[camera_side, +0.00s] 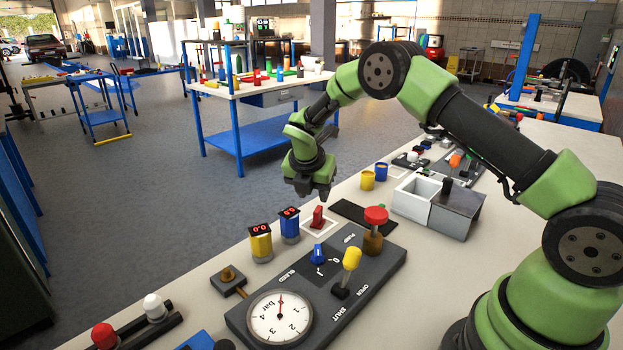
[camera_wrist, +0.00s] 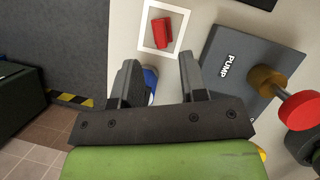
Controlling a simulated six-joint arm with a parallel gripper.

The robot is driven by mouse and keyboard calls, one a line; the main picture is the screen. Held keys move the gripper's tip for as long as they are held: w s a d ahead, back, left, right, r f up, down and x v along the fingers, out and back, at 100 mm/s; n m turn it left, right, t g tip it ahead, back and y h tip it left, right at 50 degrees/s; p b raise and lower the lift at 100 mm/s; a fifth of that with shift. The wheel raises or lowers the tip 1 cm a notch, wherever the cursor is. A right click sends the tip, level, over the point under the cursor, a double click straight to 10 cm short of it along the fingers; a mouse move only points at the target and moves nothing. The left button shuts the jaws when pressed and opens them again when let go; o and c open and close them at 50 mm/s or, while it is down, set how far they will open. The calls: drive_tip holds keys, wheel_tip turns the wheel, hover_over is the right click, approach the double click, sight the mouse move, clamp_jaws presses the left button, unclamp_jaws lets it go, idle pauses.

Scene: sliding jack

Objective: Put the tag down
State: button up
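The red tag (camera_side: 318,217) stands on the worktable inside a white square outline (camera_side: 331,231). In the wrist view the tag (camera_wrist: 162,33) is near the top, inside the white outline (camera_wrist: 147,42), which surrounds it with a margin. My gripper (camera_side: 314,192) is above the table's far edge, raised over the tag and apart from it. In the wrist view my gripper (camera_wrist: 160,62) has its two fingers spread, with nothing between them but the table and part of a blue cylinder below.
A blue cylinder (camera_side: 289,226) and a yellow cylinder (camera_side: 261,243) with red displays stand left of the tag. The grey panel (camera_side: 375,270) carries a red-topped knob (camera_side: 376,216), a yellow lever (camera_side: 351,258) and a gauge (camera_side: 280,317). A black strip (camera_side: 350,212) lies right of the tag.

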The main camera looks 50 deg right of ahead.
drive_tip(key=s+a+r+m+t+y, duration=0.15)
drive_tip(key=s+a+r+m, duration=0.25)
drive_tip(key=s+r+m, duration=0.5)
drive_tip(key=s+a+r+m+t+y, duration=0.1)
drive_tip(key=s+a+r+m+y, duration=0.3)
drive_tip(key=r, duration=0.8)
drive_tip(key=s+a+r+m+t, duration=0.1)
drive_tip(key=s+a+m+t, duration=0.2)
drive_tip(key=s+m, duration=1)
drive_tip(key=shift+s+a+r+m+y, duration=0.2)
drive_tip(key=shift+s+a+m+y, duration=0.2)
drive_tip(key=shift+s, duration=0.65)
drive_tip(key=shift+d, duration=0.1)
